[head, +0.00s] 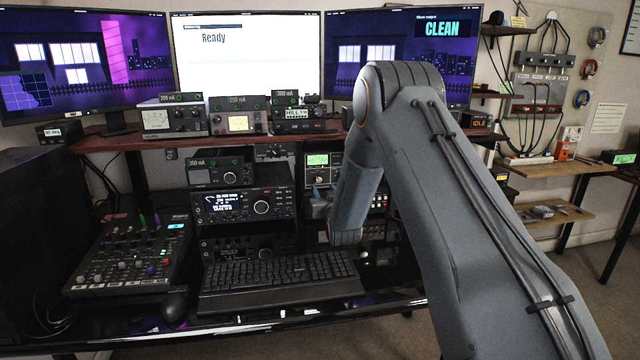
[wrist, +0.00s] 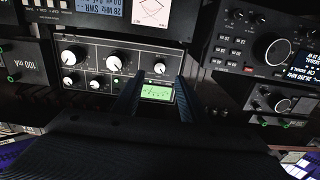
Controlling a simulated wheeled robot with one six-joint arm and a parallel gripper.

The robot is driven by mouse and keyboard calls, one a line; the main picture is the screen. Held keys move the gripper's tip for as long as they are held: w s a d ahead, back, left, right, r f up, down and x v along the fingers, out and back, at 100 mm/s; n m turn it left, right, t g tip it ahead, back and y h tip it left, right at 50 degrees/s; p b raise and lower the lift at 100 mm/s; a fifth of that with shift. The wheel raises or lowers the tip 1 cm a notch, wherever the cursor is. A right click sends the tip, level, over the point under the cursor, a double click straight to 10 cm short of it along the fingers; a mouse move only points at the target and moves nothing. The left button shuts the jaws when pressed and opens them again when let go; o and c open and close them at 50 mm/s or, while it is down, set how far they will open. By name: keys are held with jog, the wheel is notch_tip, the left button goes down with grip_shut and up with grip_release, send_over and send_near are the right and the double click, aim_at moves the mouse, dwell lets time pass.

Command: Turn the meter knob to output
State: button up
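The tuner (wrist: 90,45) is a black panel with a lit green meter (wrist: 156,93) and several white-topped knobs. In the wrist view, which is upside down, a small knob (wrist: 159,68) sits beside the meter, between and just beyond my fingertips. I cannot read the panel labels or tell where the knobs point. My gripper (wrist: 160,80) is open, its two dark fingers apart with nothing visibly held. In the head view the green meter (head: 317,160) shows, and my arm hides the tuner's right part.
A radio stack (head: 245,205) stands left of the tuner, with a keyboard (head: 275,282) in front and a mixer (head: 130,250) farther left. A wooden shelf (head: 110,143) with meters and monitors runs above. Equipment is packed closely around the tuner.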

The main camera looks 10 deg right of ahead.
aim_at(319, 180)
jog(key=shift+w+p, duration=0.45)
jog(key=shift+w, duration=3.35)
grip_shut()
